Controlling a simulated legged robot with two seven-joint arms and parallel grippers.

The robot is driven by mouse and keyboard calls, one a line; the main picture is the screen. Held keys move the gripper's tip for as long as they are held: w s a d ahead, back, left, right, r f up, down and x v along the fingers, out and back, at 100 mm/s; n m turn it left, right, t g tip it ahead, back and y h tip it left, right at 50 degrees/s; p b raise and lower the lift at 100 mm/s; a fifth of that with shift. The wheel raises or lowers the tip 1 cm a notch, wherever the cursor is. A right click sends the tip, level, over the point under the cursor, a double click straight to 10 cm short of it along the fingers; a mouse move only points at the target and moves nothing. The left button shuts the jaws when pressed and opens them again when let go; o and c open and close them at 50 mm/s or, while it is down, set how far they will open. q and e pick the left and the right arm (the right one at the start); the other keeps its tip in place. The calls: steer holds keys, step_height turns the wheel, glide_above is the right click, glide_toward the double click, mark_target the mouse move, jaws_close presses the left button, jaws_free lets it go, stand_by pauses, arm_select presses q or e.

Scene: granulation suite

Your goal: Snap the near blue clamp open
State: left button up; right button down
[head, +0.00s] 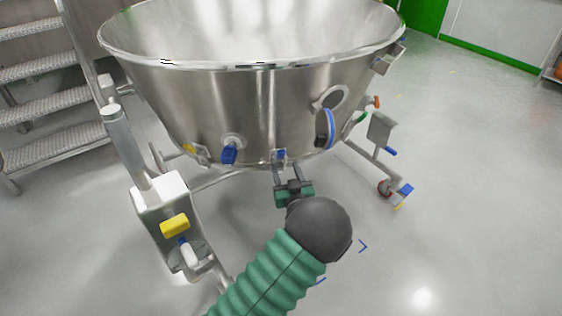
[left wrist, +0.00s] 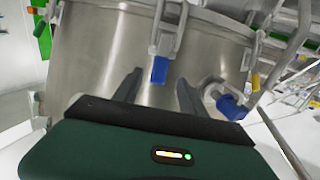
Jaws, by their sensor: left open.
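The steel bowl (head: 225,105) has a small blue clamp (head: 280,155) low on its near side. In the left wrist view the clamp's blue tab (left wrist: 160,69) hangs from a metal bracket. My left gripper (head: 287,175) is open just below this clamp. In the left wrist view the open fingers (left wrist: 158,88) stand on either side of the tab's line, with the tab between and beyond them; I see no contact. A second blue-handled fitting (head: 229,155) is to the left on the bowl, and it shows at the right in the left wrist view (left wrist: 231,107). My right gripper is not in view.
A white box-shaped leg unit with a yellow part (head: 175,225) stands at the left front. Metal steps (head: 50,100) are at the far left. A wheeled leg with a caster (head: 385,188) stands at the right.

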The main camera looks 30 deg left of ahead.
mark_target(282, 157)
arm_select(q)
steer(key=b+x, duration=0.2)
steer(key=x, duration=0.4)
steer(key=shift+w+a+f, duration=0.15)
steer(key=shift+w+a, duration=0.1)
steer(key=shift+w, duration=0.05)
steer(key=shift+w+a, duration=0.2)
jaws_close()
stand_by(0.8)
